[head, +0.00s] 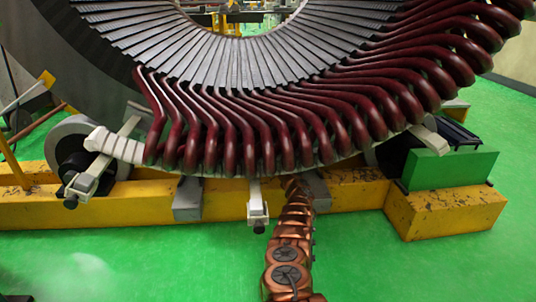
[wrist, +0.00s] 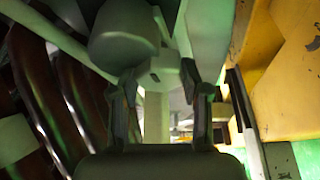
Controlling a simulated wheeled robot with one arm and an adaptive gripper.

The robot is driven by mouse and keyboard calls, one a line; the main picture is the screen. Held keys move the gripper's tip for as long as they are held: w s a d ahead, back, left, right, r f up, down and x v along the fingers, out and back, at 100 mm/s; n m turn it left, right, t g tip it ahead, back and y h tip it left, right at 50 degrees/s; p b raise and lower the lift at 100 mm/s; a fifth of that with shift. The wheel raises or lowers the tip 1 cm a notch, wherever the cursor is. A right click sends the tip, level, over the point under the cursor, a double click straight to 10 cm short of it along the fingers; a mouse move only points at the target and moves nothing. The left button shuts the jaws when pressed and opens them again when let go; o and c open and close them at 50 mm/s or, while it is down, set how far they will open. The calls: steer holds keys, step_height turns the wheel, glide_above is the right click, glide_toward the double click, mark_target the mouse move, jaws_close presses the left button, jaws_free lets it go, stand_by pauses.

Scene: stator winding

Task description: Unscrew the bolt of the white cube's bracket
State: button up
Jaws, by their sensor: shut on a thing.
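In the wrist view my gripper (wrist: 158,84) has a finger on each side of a pale, block-like part (wrist: 160,67) with a small dark mark. I cannot tell whether this is the bolt's head or part of the bracket. A rounded pale piece (wrist: 122,34) sits just above it. In the head view my copper-coloured arm reaches under the stator, and my gripper is hidden there.
The stator's dark red coils (head: 230,125) overhang my arm. They also fill the left of the wrist view (wrist: 45,85). Other white brackets stand at the left (head: 85,186) and right (head: 430,138). A yellow beam (head: 130,211) runs behind my arm. The green floor is clear in front.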

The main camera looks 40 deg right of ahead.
steer(key=o, duration=1.1)
steer(key=shift+o, duration=0.2)
steer(key=shift+s, duration=0.1)
steer(key=v, duration=1.1)
steer(key=shift+s+a, duration=0.25)
steer(key=shift+s, duration=0.1)
stand_by(0.5)
